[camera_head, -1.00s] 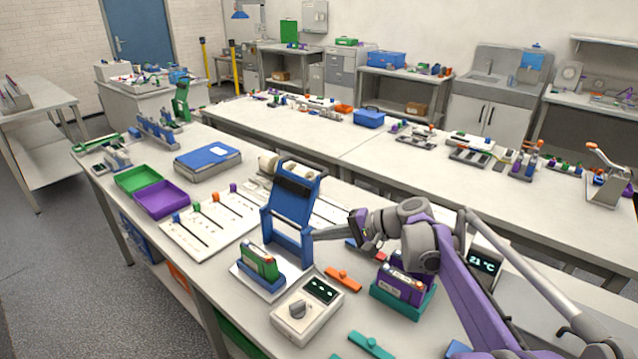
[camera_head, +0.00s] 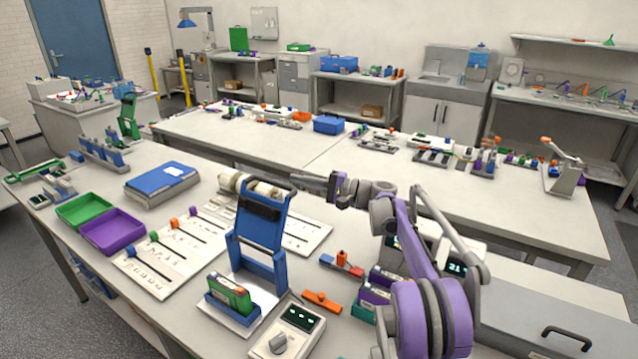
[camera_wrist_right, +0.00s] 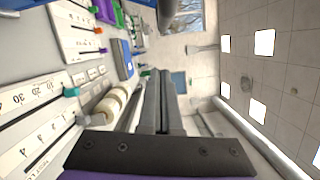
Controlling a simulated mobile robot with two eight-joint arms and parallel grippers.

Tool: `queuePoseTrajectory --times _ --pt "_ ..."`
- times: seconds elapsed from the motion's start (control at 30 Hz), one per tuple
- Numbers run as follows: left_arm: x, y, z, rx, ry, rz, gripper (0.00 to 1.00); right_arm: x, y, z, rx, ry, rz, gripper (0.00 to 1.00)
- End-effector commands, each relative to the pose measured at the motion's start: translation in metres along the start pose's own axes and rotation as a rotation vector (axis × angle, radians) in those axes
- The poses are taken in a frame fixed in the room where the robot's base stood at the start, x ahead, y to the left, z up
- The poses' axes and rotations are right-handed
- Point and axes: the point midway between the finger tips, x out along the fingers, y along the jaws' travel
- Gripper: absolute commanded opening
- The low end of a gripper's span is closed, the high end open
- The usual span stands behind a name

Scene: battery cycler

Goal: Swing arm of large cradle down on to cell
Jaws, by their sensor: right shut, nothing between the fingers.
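The large cradle (camera_head: 268,270) is blue and stands on a white plate on the near bench. Its blue swing arm (camera_head: 263,212), with a dark pad, is raised and tilted slightly back. A green cell (camera_head: 230,293) with an orange end sits in the cradle's front holder. My right gripper (camera_head: 295,181) is shut and empty, level with the top of the raised arm and just behind or beside it. I cannot tell whether it touches the arm. In the right wrist view its closed dark fingers (camera_wrist_right: 160,85) hold nothing. My left gripper is not in view.
A white control box (camera_head: 288,333) stands in front right of the cradle. An orange clip (camera_head: 322,301) and a smaller purple cell cradle (camera_head: 376,291) lie to the right. White scale boards (camera_head: 173,254) and a purple tray (camera_head: 112,231) are on the left.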

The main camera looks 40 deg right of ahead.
Motion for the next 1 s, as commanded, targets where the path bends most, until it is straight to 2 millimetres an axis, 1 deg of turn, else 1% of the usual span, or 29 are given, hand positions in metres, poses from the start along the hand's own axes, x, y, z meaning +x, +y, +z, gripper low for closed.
queuePoseTrajectory --times 0.03,0.1,0.2,0.33,0.47,0.8,1.0 --pt "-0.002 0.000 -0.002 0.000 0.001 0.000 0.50 0.012 -0.001 0.001 0.000 -0.003 0.000 0.00" --pt "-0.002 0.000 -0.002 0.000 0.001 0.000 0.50 0.010 -0.001 0.014 0.000 0.001 -0.001 0.00" --pt "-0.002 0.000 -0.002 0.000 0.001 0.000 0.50 0.013 0.000 0.027 0.000 0.000 -0.001 0.00" --pt "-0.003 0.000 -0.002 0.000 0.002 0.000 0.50 0.015 0.000 0.036 0.000 0.002 -0.002 0.00" --pt "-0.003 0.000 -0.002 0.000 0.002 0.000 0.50 0.016 0.000 0.039 0.000 0.003 -0.002 0.00" --pt "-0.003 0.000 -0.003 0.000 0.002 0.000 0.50 0.016 0.000 0.039 -0.002 0.002 -0.001 0.00" --pt "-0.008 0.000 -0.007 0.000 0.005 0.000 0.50 0.016 -0.005 0.044 -0.037 0.002 0.008 0.00"
